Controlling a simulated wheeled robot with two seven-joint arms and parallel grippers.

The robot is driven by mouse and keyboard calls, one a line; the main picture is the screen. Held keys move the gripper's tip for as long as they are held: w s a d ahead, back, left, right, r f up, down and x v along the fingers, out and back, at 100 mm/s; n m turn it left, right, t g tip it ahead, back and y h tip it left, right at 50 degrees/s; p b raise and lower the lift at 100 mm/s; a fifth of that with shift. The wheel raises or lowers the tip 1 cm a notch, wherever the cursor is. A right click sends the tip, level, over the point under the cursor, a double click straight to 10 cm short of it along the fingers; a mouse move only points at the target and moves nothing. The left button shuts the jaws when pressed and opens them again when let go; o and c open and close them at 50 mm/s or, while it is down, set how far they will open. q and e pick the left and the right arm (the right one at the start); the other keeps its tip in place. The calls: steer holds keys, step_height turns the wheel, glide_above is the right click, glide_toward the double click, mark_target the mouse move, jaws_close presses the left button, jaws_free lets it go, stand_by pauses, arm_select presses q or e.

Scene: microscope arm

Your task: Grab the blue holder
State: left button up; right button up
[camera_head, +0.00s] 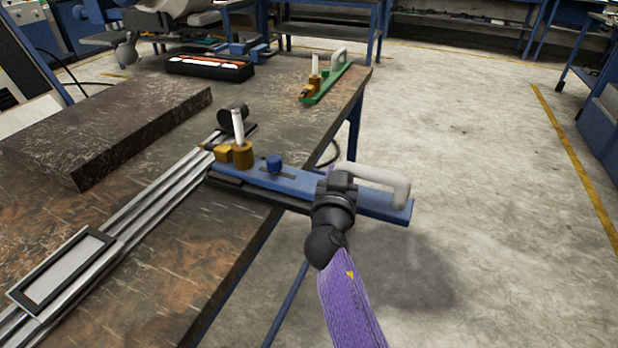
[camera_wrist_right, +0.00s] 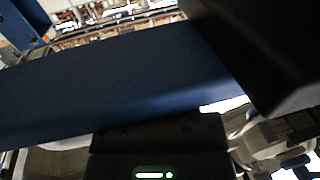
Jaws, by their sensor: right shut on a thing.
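The blue holder (camera_head: 295,180) is a long flat blue bar with a brass fitting and white peg at its left end, a blue knob in the middle and a white handle at its right end. Its left part lies over the metal rail on the table, and its right end juts out past the table edge. My right gripper (camera_head: 338,184) is shut on the bar near the white handle; its fingertips are partly hidden. In the right wrist view the blue bar (camera_wrist_right: 100,80) crosses close in front of the camera. My left gripper is not in view.
A similar green holder (camera_head: 325,84) lies at the table's far right corner. A dark stone slab (camera_head: 100,130), an open black box (camera_head: 211,66) and the metal rail (camera_head: 130,225) are on the table (camera_head: 215,260). The floor on the right is clear.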

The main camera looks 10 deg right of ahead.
jaws_close()
stand_by(0.5)
steer(key=shift+r, duration=0.1)
stand_by(0.4)
